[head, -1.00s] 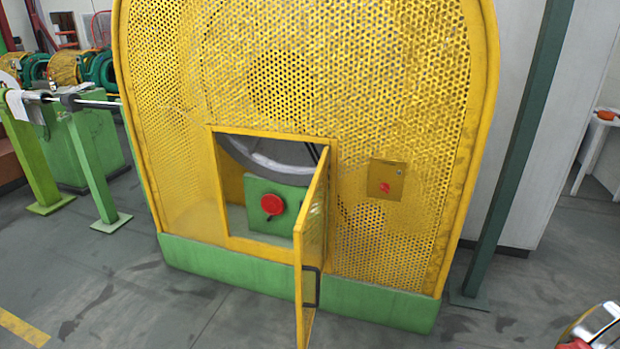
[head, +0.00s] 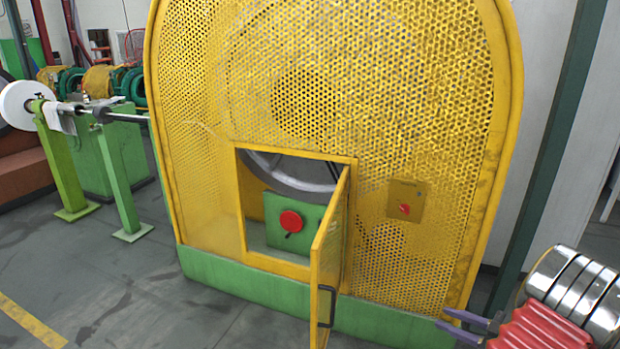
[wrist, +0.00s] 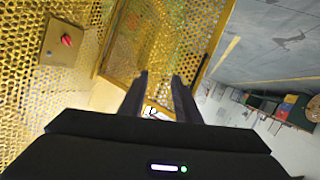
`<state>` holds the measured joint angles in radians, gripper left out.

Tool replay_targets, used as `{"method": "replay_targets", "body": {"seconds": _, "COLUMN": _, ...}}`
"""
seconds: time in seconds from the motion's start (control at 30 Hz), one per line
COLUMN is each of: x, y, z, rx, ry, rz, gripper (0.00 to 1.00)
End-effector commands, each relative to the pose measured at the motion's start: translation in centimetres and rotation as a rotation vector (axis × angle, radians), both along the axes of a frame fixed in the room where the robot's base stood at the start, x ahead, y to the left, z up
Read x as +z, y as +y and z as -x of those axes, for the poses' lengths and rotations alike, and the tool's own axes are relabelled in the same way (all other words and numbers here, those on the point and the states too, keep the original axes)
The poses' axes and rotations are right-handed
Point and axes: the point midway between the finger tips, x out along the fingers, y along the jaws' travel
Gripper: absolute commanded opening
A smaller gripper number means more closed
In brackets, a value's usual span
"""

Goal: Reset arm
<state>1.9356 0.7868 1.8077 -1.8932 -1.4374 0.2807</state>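My gripper (head: 440,317) shows at the lower right of the head view, in front of the guard's green base and right of the open door. Its two dark fingers stand apart with nothing between them, as the wrist view also shows (wrist: 159,76). My arm's red and metal part fills the lower right corner of the head view; the rest of the arm is out of frame.
The yellow perforated guard (head: 410,115) stands ahead. Its small door (head: 328,265) hangs open outward, with a black handle. Inside is a red knob (head: 291,221) on a green block. A switch box (head: 405,200) sits right of the opening. Open floor (head: 120,290) lies left.

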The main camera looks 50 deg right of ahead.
Motion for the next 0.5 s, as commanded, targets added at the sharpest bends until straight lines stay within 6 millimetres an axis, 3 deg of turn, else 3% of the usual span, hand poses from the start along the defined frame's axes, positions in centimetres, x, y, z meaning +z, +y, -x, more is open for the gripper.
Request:
{"method": "replay_targets", "body": {"seconds": 0.03, "x": 1.0, "y": -0.9, "z": -2.0, "rx": -0.005, "ry": 0.026, "rz": 0.028, "gripper": 0.30}}
{"method": "replay_targets", "body": {"seconds": 0.2, "x": 3.8, "y": -3.5, "z": -7.7, "rx": -0.056, "ry": 0.103, "rz": 0.114, "gripper": 0.30}}
{"method": "replay_targets", "body": {"seconds": 0.5, "x": 9.5, "y": -5.4, "z": -17.6, "rx": -0.155, "ry": 0.199, "rz": 0.238, "gripper": 0.30}}
